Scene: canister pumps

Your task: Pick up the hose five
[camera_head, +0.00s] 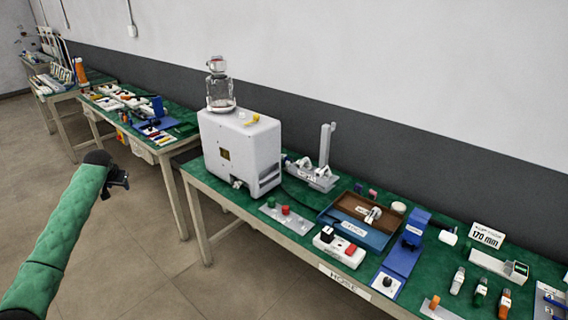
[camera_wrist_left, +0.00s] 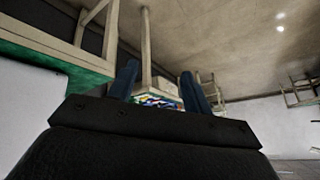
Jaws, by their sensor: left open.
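No thing that I can clearly make out as hose five shows. The near table (camera_head: 235,207) has a green top and a front label (camera_head: 345,279) that appears to read HOSE. My left gripper (camera_head: 118,178) is over the floor, left of and apart from this table. In the left wrist view its two dark fingers (camera_wrist_left: 160,85) stand apart with nothing between them that I can see held. A brown tray (camera_head: 345,207) on the table holds a small whitish piece (camera_head: 372,215). My right gripper is not in view.
A large white machine (camera_head: 240,150) with a glass jar (camera_head: 219,92) stands on the table's left end. A blue stand (camera_head: 408,245), a 170 mm sign (camera_head: 487,235) and small coloured-capped pieces (camera_head: 480,291) are to the right. Floor (camera_head: 150,260) in front is clear.

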